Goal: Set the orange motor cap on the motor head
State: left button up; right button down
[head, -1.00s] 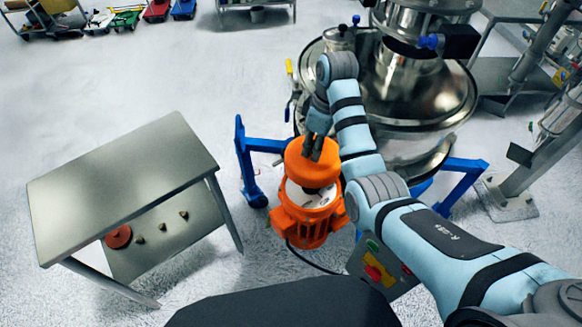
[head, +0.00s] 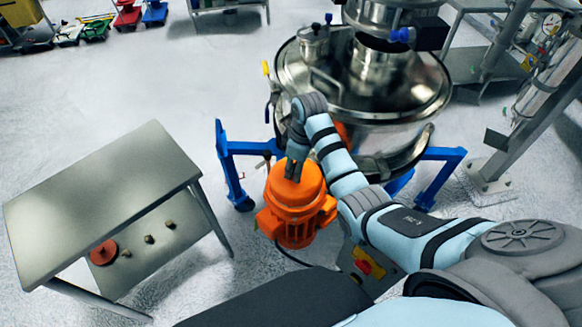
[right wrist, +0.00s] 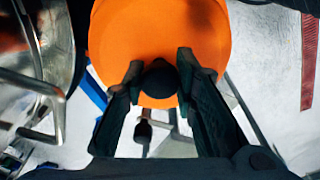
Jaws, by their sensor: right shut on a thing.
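The orange motor cap (head: 296,190) sits over the orange motor head (head: 298,228) beside the sifter's blue frame. No pale gap shows between cap and motor, though I cannot tell whether it is fully seated. My right gripper (head: 294,172) reaches down onto the top of the cap. In the right wrist view its fingers (right wrist: 160,78) are shut on the dark round knob (right wrist: 160,84) of the orange cap (right wrist: 160,35). The motor is hidden under the cap in that view. My left gripper is not in view.
The steel sifter (head: 365,90) stands right behind the motor on blue legs (head: 440,180). A steel table (head: 100,205) is at the left, with a red disc (head: 103,252) and several small knobs on its lower shelf. Open floor lies between.

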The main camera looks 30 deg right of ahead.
jog(key=shift+f, duration=0.3)
jog(key=shift+f, duration=0.25)
jog(key=c, duration=1.3)
grip_release()
